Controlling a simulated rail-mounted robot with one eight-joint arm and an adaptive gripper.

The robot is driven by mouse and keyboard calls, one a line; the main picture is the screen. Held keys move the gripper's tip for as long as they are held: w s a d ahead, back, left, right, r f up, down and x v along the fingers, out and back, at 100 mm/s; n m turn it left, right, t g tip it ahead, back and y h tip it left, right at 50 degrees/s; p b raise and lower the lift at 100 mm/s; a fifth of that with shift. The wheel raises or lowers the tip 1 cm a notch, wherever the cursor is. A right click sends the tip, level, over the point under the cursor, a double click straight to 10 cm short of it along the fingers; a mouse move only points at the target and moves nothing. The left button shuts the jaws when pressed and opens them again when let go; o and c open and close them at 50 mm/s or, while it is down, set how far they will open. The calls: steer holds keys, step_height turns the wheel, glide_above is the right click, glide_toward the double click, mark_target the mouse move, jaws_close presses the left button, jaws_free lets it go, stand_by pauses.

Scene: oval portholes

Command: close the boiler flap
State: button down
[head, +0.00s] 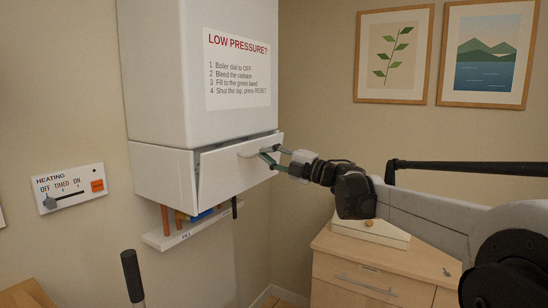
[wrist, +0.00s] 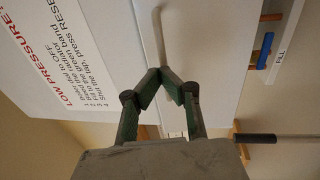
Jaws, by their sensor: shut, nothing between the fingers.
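The boiler flap (head: 232,172) is the white panel at the bottom front of the white boiler (head: 195,65). It stands slightly ajar, with a narrow dark gap along its left edge, wider towards the top. A pale bar handle (head: 258,148) runs along its upper part; the handle also shows in the wrist view (wrist: 161,38). My gripper (head: 268,158) has its green fingers at the right end of the handle, in front of the flap.
A shelf (head: 180,235) with pipes and a blue valve lies under the boiler. A heating panel (head: 70,188) is on the left wall. A wooden cabinet (head: 360,275) stands below my arm. A dark-gripped lever (head: 131,275) rises at the front.

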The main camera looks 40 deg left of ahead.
mark_target(250, 145)
steer(key=shift+s+a+r+p, duration=0.1)
steer(key=shift+a+r+p, duration=0.25)
steer(key=shift+a, duration=0.3)
steer(key=shift+a+r+p, duration=0.1)
steer(key=shift+a+r, duration=0.3)
steer(key=shift+a, duration=0.2)
steer(key=w+d+r, duration=0.2)
steer(key=d+r, duration=0.1)
steer(key=d, duration=1)
steer(key=shift+d, duration=0.3)
